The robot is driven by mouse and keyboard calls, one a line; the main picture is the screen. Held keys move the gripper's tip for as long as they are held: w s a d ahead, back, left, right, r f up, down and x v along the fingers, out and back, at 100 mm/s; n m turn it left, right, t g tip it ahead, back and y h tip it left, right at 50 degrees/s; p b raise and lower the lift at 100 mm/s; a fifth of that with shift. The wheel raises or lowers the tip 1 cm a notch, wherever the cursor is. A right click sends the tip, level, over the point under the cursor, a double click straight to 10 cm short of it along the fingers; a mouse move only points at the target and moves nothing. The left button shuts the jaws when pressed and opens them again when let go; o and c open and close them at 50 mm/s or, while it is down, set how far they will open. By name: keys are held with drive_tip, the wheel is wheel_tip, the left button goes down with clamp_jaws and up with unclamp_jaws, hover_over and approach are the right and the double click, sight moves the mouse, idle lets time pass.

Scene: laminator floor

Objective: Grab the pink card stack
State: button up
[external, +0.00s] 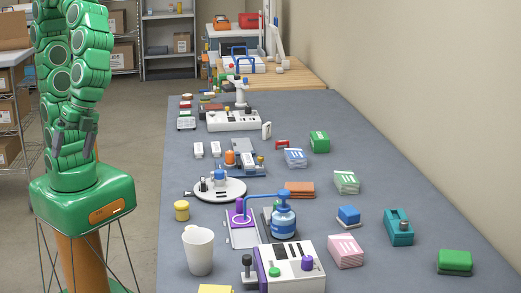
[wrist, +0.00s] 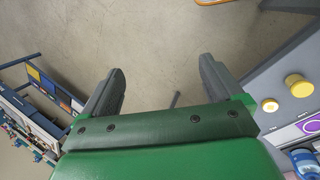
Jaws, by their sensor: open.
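The pink card stack (external: 346,251) is a small pink block with white marks on top. It sits on the grey table near the front, just right of a white machine with a purple knob. My gripper (external: 74,150) hangs folded over my green base at the left, away from the table and far from the stack. In the wrist view my gripper (wrist: 161,82) is open, with bare floor between its grey fingers.
The grey table (external: 400,170) is crowded. A white cup (external: 198,250), a blue pump bottle (external: 284,220) and the white machine (external: 290,265) stand left of the stack. A wall runs along the right.

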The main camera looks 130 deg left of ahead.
drive_tip(key=w+d+r+n+t+h, duration=0.1)
drive_tip(key=w+n+h, duration=0.3)
drive_tip(key=w, duration=1.1)
drive_tip(key=w+d+n+t+h, duration=0.15)
drive_tip(key=w+n, duration=0.45)
drive_tip(key=w, duration=0.9)
drive_tip(key=w+a+f+n+t, duration=0.2)
drive_tip(key=w+a+f+n, duration=0.1)
drive_tip(key=w+a, duration=0.4)
drive_tip(key=w+a+f+n+t+h, duration=0.1)
drive_tip(key=w+a+f+n, duration=0.3)
drive_tip(key=w+a, duration=0.4)
drive_tip(key=w+a+f+n+t, duration=0.3)
drive_tip(key=w+a+f+n, duration=0.1)
drive_tip(key=w+a, duration=0.4)
drive_tip(key=shift+w+n+t+h, duration=0.35)
drive_tip(key=shift+n, duration=0.55)
drive_tip(key=w+a+f+n+t+y, duration=0.1)
drive_tip(key=w+a+f+n+t, duration=0.15)
drive_tip(key=a+f, duration=0.45)
drive_tip(key=n+y, duration=0.1)
drive_tip(key=n, duration=0.3)
approach(346, 245)
drive_tip(key=x, duration=0.3)
drive_tip(key=shift+m+t, duration=0.25)
drive_tip(key=shift+s+a+f, duration=0.15)
drive_tip(key=shift+s, duration=0.1)
drive_tip(key=shift+x, duration=3.95)
drive_tip(key=c, duration=1.2)
